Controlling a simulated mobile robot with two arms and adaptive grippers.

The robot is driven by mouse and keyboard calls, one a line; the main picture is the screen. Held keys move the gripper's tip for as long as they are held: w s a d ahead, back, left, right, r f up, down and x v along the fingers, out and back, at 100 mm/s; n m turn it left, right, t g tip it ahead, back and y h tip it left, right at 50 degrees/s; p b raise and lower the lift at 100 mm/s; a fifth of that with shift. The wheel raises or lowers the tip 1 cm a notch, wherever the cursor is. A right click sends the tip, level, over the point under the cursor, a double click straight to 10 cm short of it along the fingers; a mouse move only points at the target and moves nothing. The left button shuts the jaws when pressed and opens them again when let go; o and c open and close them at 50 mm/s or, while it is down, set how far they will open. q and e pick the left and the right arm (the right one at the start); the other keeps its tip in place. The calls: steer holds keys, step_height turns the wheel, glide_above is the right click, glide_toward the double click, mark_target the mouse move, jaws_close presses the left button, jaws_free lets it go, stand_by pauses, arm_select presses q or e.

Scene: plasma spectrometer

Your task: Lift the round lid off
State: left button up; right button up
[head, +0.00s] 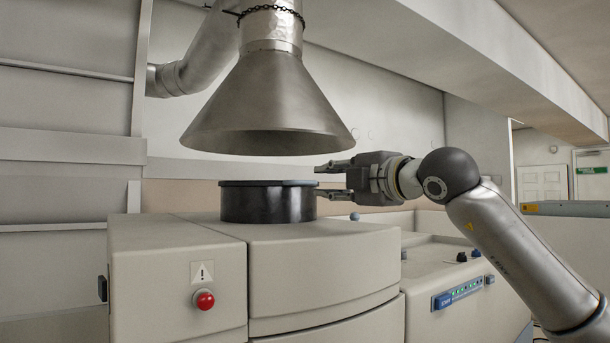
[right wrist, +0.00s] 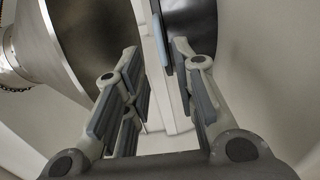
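The round lid (head: 268,183) is a thin, dark disc lying flat on top of a short black cylinder (head: 268,206) on the machine. My right gripper (head: 322,180) is just right of the lid, with one finger above the lid's height and one below it. It is open and holds nothing. In the right wrist view the fingers of my right gripper (right wrist: 157,55) are spread, and the lid's edge (right wrist: 162,40) shows beyond them, between their tips. The black cylinder (right wrist: 192,18) is partly hidden behind the right finger. My left gripper is not in view.
A wide metal cone hood (head: 265,105) hangs close above the lid, leaving a limited gap. The pale machine top (head: 340,232) lies below my right gripper. A red button (head: 204,300) is on the machine's front.

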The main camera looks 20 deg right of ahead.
mark_target(307, 182)
steer(key=p+x, duration=0.3)
steer(key=x, duration=0.1)
steer(key=shift+r, duration=0.3)
steer(key=shift+w+a+f, duration=0.25)
steer(key=shift+w, duration=0.3)
steer(key=shift+w+a+f, duration=0.2)
steer(key=shift+w+f, duration=0.05)
steer(key=shift+w, duration=0.3)
steer(key=shift+w+a+r, duration=0.15)
steer(key=shift+w+a, duration=0.05)
steer(key=shift+w, duration=0.4)
steer(key=shift+c, duration=0.9)
jaws_close()
steer(key=shift+r, duration=0.1)
